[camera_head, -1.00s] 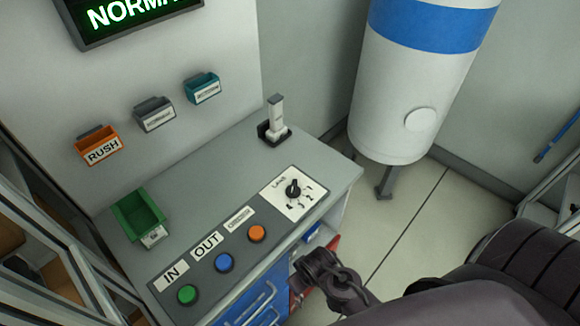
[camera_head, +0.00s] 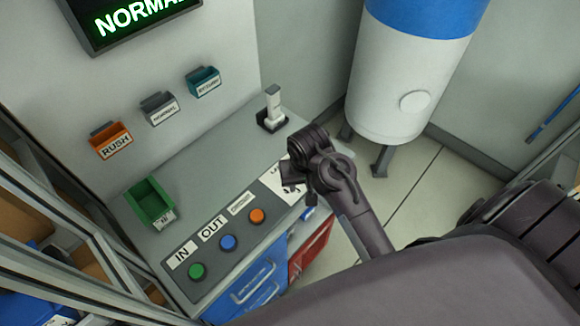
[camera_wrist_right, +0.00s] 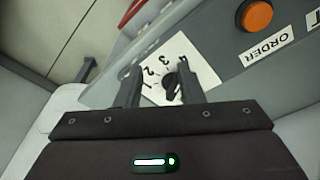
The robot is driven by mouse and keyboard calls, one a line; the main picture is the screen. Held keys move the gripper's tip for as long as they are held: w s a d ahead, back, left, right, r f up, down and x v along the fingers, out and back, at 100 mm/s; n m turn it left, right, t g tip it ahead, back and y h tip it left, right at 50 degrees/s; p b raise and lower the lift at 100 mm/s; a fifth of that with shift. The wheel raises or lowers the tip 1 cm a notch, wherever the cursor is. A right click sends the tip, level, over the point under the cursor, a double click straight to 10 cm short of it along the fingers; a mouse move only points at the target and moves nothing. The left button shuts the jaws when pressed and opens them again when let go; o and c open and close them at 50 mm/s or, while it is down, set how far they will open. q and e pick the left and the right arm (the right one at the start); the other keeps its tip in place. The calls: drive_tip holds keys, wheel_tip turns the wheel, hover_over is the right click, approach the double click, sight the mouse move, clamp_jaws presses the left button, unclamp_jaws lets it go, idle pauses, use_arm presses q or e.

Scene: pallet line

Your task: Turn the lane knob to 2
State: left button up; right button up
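The lane knob (camera_wrist_right: 171,86) is a small black knob on a white plate (camera_wrist_right: 198,66) marked with numbers, of which 1, 2 and 3 show in the right wrist view. Which number it points at I cannot tell. My right gripper (camera_wrist_right: 158,80) is open, with its two fingers apart and the knob showing between them, closer to the right-hand finger. Whether they touch it is unclear. In the head view my right gripper (camera_head: 297,184) is over the plate (camera_head: 272,180) and hides the knob. My left gripper is out of view.
Orange (camera_head: 257,215), blue (camera_head: 228,242) and green (camera_head: 197,271) buttons run along the counter's front edge. A green bin (camera_head: 149,203) and a stamp-like device (camera_head: 272,108) stand on the counter (camera_head: 205,165). A white tank (camera_head: 400,85) stands beyond its right end.

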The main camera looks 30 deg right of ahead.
drive_tip(key=w+r+m, duration=0.1)
drive_tip(key=w, duration=0.1)
drive_tip(key=w+m+g, duration=0.1)
drive_tip(key=w+m, duration=0.1)
drive_tip(key=w, duration=0.1)
drive_tip(key=w+r+m, duration=0.1)
drive_tip(key=w, duration=0.2)
drive_tip(key=shift+d+r+g+y, duration=0.3)
drive_tip(key=shift+d, duration=0.1)
drive_tip(key=shift+f+m+p, duration=0.15)
drive_tip(key=shift+m+p, duration=0.15)
drive_tip(key=shift+p, duration=0.05)
drive_tip(key=shift+f, duration=0.4)
wheel_tip(320, 180, down, 6)
drive_tip(key=shift+f+p, duration=0.25)
drive_tip(key=shift+p, duration=0.65)
clamp_jaws()
